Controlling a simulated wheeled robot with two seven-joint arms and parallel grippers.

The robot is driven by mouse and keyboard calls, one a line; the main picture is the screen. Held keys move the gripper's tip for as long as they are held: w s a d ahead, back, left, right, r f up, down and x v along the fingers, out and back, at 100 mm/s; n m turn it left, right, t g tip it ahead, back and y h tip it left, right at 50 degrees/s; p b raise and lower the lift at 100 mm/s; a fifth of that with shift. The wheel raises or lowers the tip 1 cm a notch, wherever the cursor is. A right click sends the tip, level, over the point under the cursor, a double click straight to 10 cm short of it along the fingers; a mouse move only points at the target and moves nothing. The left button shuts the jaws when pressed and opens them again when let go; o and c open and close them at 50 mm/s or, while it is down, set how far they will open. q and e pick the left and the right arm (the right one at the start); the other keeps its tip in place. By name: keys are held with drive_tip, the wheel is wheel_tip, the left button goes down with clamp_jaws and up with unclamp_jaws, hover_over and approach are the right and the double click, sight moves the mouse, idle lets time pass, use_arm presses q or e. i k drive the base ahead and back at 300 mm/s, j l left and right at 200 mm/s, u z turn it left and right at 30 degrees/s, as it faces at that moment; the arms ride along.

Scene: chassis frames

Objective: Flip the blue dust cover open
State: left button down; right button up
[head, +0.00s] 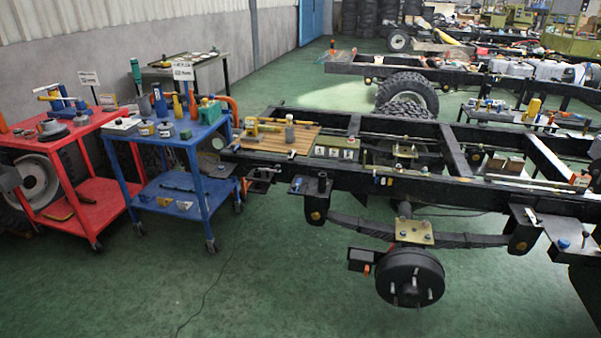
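No part is clearly recognisable as the blue dust cover at this size. Small blue pieces show on the near black chassis rail (455,190): a blue piece (297,184) on a bracket left of centre, a small blue-and-white piece (381,180) on the rail's side, and a round blue cap (563,243) on a black plate at the right. I cannot tell whether any of them is open or shut. Neither of my grippers can be made out in the head view.
A blue cart (163,141) and a red cart (85,190) with tools stand at the left. A brake drum (410,277) hangs below the rail on a leaf spring. A wooden board (300,137) lies across the frame. The green floor (270,270) in front is clear except for a thin cable.

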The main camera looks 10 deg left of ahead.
sight(295, 187)
drive_tip(key=i+j, duration=0.1)
drive_tip(key=i, duration=0.7)
drive_tip(key=i+j, duration=0.1)
drive_tip(key=i, duration=0.75)
